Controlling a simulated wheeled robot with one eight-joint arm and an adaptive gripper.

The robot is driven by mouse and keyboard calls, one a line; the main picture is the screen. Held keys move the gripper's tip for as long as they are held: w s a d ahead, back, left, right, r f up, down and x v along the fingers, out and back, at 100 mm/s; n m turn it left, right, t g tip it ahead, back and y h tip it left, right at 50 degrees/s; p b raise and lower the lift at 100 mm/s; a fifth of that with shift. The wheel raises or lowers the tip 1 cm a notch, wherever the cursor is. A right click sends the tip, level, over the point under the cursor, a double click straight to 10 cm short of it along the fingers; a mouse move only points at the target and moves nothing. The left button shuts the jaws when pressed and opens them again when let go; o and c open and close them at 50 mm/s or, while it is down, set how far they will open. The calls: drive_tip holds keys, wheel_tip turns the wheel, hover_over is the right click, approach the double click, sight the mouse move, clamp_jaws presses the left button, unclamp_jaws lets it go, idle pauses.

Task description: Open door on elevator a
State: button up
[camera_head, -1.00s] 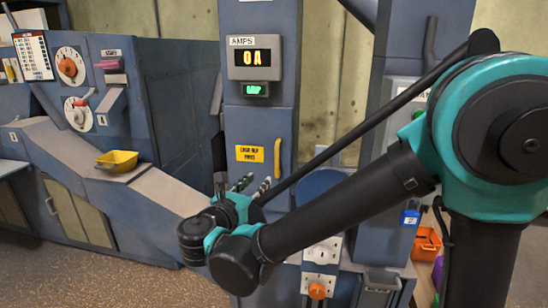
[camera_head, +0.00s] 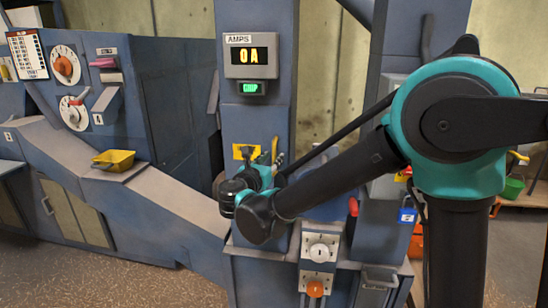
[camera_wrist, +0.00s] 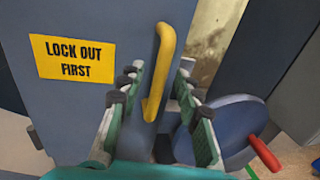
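The blue-grey elevator column (camera_head: 230,125) stands in the middle of the head view. On its front is a door panel (camera_wrist: 75,110) with a yellow "LOCK OUT FIRST" label (camera_wrist: 73,59) and an upright yellow handle (camera_wrist: 163,60). The door appears closed. My gripper (camera_wrist: 160,72) is open, with one finger on each side of the handle in the wrist view. I cannot tell whether either finger touches it.
An AMPS display (camera_head: 249,55) reads 0 A. Right of the door is a blue disc (camera_wrist: 222,118) with a red lever (camera_wrist: 264,153). A blue padlock (camera_head: 407,216) hangs farther right. A dial panel (camera_head: 319,250) is below. A yellow scoop (camera_head: 114,160) rests on the left chute.

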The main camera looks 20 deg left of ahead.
drive_tip(key=shift+w, duration=1)
clamp_jaws()
